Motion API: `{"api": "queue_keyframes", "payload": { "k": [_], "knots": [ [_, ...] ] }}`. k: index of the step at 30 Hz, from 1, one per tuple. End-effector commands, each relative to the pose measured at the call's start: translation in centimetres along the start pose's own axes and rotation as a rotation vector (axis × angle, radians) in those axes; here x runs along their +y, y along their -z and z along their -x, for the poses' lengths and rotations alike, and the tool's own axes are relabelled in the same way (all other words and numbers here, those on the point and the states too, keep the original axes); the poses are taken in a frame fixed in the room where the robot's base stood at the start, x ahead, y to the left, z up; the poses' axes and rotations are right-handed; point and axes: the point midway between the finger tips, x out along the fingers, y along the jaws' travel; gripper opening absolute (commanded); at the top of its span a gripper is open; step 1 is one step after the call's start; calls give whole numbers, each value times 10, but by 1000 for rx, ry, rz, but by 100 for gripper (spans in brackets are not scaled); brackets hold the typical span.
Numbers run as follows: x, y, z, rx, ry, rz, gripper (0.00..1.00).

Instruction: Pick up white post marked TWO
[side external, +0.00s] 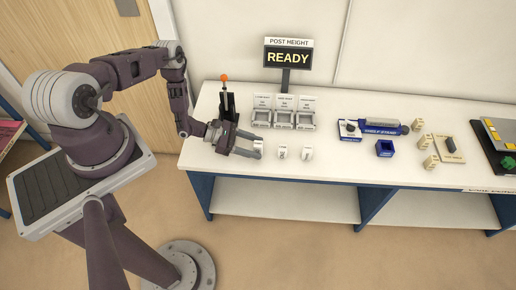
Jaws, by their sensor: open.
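Two small white posts stand near the front edge of the white bench: one in the middle (283,152) and one to its right (306,154). Both carry dark marks too small to read, so I cannot tell which one says TWO. My gripper (256,148) is open, low over the bench just left of the middle post and apart from it. A pale shape shows at its fingertips; I cannot tell whether it is a finger pad or another post between the fingers.
Three labelled white bins (284,118) stand behind the posts, below a READY display (287,56). A dark stand with an orange ball (224,78) rises behind my gripper. A blue holder (385,148) and tan blocks (428,160) lie to the right. Bench between posts and blue holder is clear.

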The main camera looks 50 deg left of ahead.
Motion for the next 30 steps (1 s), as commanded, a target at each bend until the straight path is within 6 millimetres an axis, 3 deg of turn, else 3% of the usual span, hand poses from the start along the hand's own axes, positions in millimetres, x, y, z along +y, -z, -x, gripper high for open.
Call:
{"api": "queue_keyframes", "payload": {
  "k": [3, 9, 18, 26, 30],
  "knots": [
    [-1, 0, -14, 0, 1, 0, 53],
    [0, 0, -15, 0, 0, 1, 53],
    [0, 0, -15, 0, 1, 0, 0],
    [0, -1, -15, 0, 1, 0, 0],
    [1, -13, -10, -1, 1, 0, 0]
  ]
}}
